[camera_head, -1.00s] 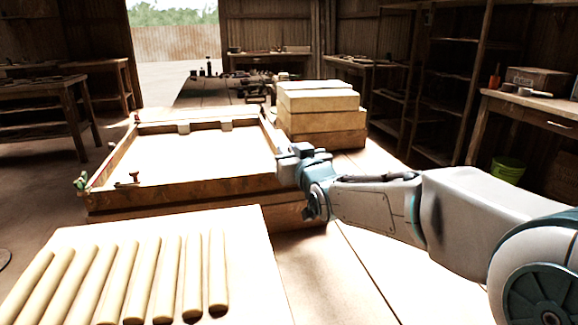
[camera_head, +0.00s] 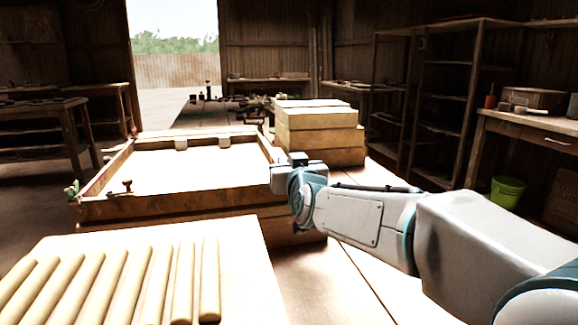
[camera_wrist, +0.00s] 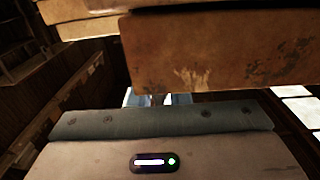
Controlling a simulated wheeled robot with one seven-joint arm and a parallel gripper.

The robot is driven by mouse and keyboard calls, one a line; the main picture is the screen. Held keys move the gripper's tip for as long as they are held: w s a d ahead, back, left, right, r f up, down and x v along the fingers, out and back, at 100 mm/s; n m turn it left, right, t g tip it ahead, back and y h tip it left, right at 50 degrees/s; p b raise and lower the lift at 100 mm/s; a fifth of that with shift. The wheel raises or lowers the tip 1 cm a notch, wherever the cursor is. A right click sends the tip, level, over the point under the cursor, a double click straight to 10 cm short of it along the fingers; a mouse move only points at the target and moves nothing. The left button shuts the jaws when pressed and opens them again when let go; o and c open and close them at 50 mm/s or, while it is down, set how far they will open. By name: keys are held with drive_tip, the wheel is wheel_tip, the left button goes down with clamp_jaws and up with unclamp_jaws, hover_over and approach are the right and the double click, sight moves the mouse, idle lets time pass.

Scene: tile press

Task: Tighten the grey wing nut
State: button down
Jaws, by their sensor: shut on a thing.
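The tile press is a low wooden frame (camera_head: 200,207) with a pale inside, left of the middle in the head view. My gripper (camera_head: 281,175) is at its front right corner. In the wrist view its two pale fingertips (camera_wrist: 157,98) are close together, just below the worn wooden side (camera_wrist: 215,50) of the press. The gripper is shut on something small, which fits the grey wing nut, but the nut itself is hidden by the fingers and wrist. A small brownish fitting (camera_head: 127,187) stands on the front rim, and a green one (camera_head: 72,190) is at the front left corner.
A pale board with several rolled clay pieces (camera_head: 209,280) lies in front of the press. Stacked wooden blocks (camera_head: 318,140) stand behind my gripper. A green bucket (camera_head: 508,191) and a side table (camera_head: 530,122) are at the right.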

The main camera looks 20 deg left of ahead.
drive_tip(key=c, duration=1.4)
unclamp_jaws()
drive_tip(key=shift+o, duration=0.2)
drive_tip(key=p+v, duration=0.2)
drive_tip(key=v, duration=1.1)
drive_tip(key=shift+s+d, duration=0.15)
drive_tip(key=shift+s, duration=0.2)
